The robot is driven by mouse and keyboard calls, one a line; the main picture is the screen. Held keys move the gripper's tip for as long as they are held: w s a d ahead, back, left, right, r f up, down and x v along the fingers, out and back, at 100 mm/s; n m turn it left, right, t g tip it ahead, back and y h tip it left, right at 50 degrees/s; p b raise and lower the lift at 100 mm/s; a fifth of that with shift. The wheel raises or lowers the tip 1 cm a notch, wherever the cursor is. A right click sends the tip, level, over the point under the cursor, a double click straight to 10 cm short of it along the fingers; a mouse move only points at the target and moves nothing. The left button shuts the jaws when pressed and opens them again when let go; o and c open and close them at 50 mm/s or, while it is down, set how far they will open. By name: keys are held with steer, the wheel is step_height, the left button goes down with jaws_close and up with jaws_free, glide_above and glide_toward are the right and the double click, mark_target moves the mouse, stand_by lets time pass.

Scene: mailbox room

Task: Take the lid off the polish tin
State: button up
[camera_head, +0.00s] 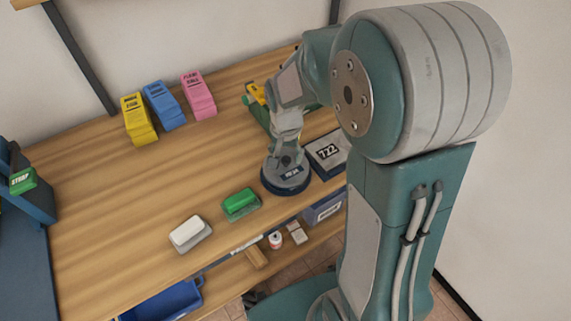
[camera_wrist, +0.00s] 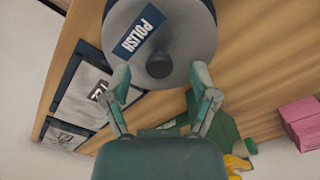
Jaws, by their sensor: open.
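The round polish tin (camera_head: 285,188) stands on the wooden bench in the head view, dark blue around its side. Its grey lid (camera_wrist: 190,30) fills the upper middle of the wrist view, with a dark blue POLISH label and a dark round knob (camera_wrist: 160,65). My gripper (camera_wrist: 160,78) points down over the lid, its two fingers spread to the left and right of the knob. A gap shows between each fingertip and the knob. In the head view my gripper (camera_head: 287,156) is right above the tin and hides part of the lid.
Yellow, blue and pink (camera_head: 198,95) boxes stand at the back. The bench's left middle is clear.

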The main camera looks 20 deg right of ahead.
steer(key=shift+f, duration=0.95)
jaws_close()
steer(key=shift+r, duration=0.15)
